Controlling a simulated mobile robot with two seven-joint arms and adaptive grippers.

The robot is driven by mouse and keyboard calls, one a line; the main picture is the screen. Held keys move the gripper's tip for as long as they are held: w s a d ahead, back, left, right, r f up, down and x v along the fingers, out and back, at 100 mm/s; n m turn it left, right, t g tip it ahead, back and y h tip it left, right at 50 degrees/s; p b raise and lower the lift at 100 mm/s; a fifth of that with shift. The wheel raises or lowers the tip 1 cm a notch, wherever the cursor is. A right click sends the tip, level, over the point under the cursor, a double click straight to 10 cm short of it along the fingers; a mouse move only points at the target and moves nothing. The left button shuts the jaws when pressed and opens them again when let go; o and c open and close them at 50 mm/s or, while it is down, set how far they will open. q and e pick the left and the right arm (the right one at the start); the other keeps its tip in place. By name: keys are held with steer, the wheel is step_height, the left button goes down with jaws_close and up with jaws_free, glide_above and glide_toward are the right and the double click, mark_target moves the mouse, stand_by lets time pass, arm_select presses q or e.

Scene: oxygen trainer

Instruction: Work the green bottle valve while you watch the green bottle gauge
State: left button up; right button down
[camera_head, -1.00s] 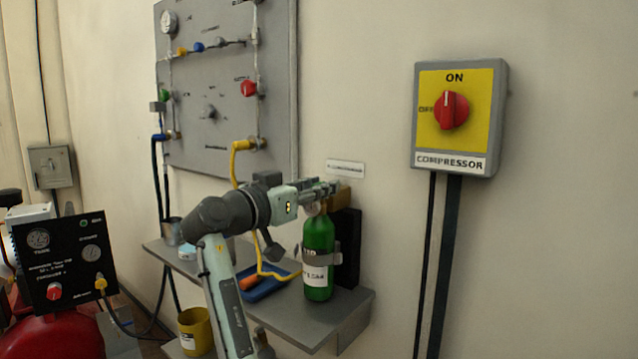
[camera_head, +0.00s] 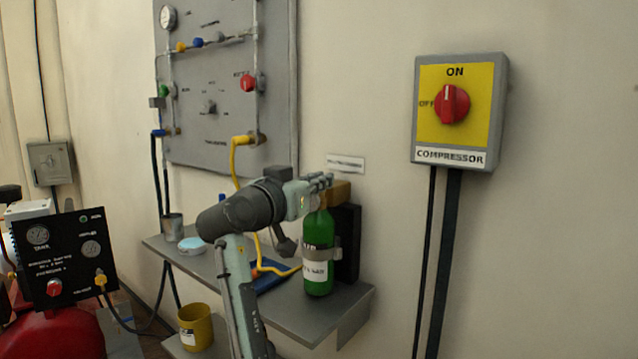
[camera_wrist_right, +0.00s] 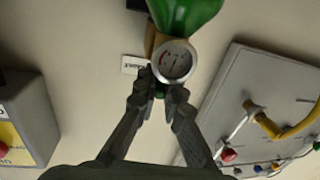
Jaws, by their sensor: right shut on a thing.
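The green bottle (camera_head: 319,240) stands upright on the grey shelf, strapped to a dark backing on the wall. Its brass valve block (camera_head: 340,190) is at the top. My right gripper (camera_head: 322,182) is at the bottle's top, its arm coming up from below. In the right wrist view the gripper (camera_wrist_right: 160,92) is shut on the green valve knob (camera_wrist_right: 160,92), mostly hidden between the fingertips. The round green bottle gauge (camera_wrist_right: 173,61) faces that camera, just beyond the fingertips; its reading is too small to tell. The bottle (camera_wrist_right: 184,14) shows at the top edge. My left gripper is not in view.
A grey shelf (camera_head: 320,318) holds a blue tray (camera_head: 272,281), a light blue lid (camera_head: 191,244) and a metal cup (camera_head: 172,227). A grey panel (camera_head: 225,130) is on the wall behind. The compressor switch (camera_head: 452,104) is on the right wall, with clear wall between.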

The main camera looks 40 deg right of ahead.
steer(key=shift+s+n+t+y, duration=0.1)
steer(key=shift+n+t+y, duration=0.45)
steer(key=shift+t, duration=0.35)
steer(key=shift+n+t+y+p, duration=0.45)
steer(key=shift+n+t+p, duration=0.1)
steer(key=shift+n+t, duration=0.15)
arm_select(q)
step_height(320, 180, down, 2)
arm_select(e)
steer(key=c, duration=1.6)
jaws_free()
